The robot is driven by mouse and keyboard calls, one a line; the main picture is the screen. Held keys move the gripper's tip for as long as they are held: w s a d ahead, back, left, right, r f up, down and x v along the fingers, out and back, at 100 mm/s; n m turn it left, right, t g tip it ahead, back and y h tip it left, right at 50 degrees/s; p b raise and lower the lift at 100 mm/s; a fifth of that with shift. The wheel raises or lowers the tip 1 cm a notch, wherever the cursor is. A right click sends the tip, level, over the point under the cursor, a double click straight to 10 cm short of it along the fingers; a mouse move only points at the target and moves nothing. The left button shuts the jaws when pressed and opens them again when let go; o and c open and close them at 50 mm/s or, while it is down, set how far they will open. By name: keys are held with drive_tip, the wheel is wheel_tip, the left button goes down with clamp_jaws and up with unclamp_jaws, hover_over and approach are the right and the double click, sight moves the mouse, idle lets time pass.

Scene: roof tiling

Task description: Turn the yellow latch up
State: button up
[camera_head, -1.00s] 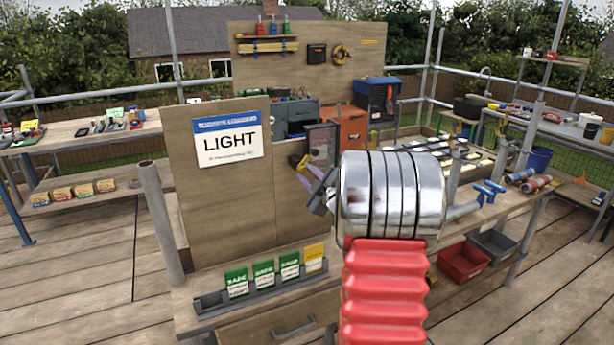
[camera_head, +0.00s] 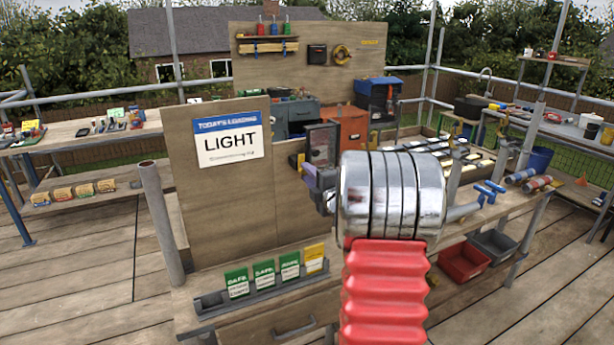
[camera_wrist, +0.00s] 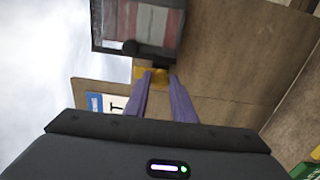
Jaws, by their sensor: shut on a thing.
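A yellow latch (camera_wrist: 153,75) sits below a dark-framed box with a clear front (camera_wrist: 138,28) in the wrist view. In the head view a bit of the latch (camera_head: 300,160) shows beside the box (camera_head: 321,147), which is fixed to the wooden board. My gripper (camera_wrist: 159,78) has purple fingers on both sides of the latch and is shut on it. In the head view my gripper (camera_head: 308,178) is just below the box, partly hidden by my own arm. The exact angle of the latch is hard to tell.
A wooden board (camera_head: 225,205) with a LIGHT sign (camera_head: 229,139) stands left of my gripper. A rack of green and yellow cards (camera_head: 264,277) lies below. An orange cabinet (camera_head: 346,127) stands behind. Red (camera_head: 463,262) and grey bins sit at right.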

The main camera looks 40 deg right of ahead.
drive_tip(key=shift+w+a+f, duration=0.1)
drive_tip(key=shift+w+a, duration=0.05)
drive_tip(key=shift+a, duration=0.05)
drive_tip(key=o, duration=1.1)
drive_tip(key=shift+d, duration=0.1)
drive_tip(key=shift+c, duration=0.2)
drive_tip(key=v, duration=1.4)
drive_tip(key=shift+w, duration=0.1)
